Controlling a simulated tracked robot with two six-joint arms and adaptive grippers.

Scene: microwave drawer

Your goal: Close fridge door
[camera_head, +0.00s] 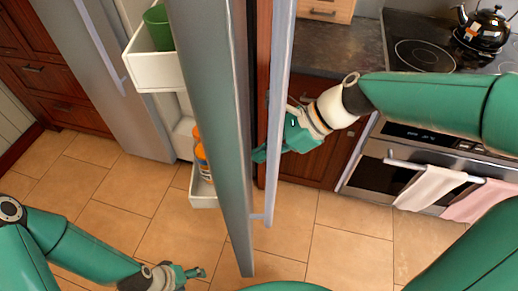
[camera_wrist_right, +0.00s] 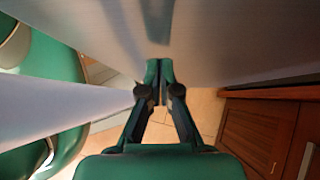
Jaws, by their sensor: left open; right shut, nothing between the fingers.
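The fridge door (camera_head: 205,75) stands open, seen nearly edge-on in the middle of the head view. Its shelves face left and its long grey handle (camera_head: 282,70) is on the right side. My right gripper (camera_head: 262,153) is shut and empty, on the handle side of the door, partly hidden behind the handle. In the right wrist view its closed tips (camera_wrist_right: 159,66) are at the door's outer face (camera_wrist_right: 225,40), with the handle (camera_wrist_right: 60,108) to the left; contact is hard to tell. My left gripper (camera_head: 196,272) is open, low at the bottom left, apart from the door.
Door shelves hold a green container (camera_head: 158,28) and orange bottles (camera_head: 201,150). Another grey door (camera_head: 115,80) is at the left. An oven with towels (camera_head: 428,187), a stove and a black kettle (camera_head: 486,25) are at the right. The tiled floor (camera_head: 110,190) is clear.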

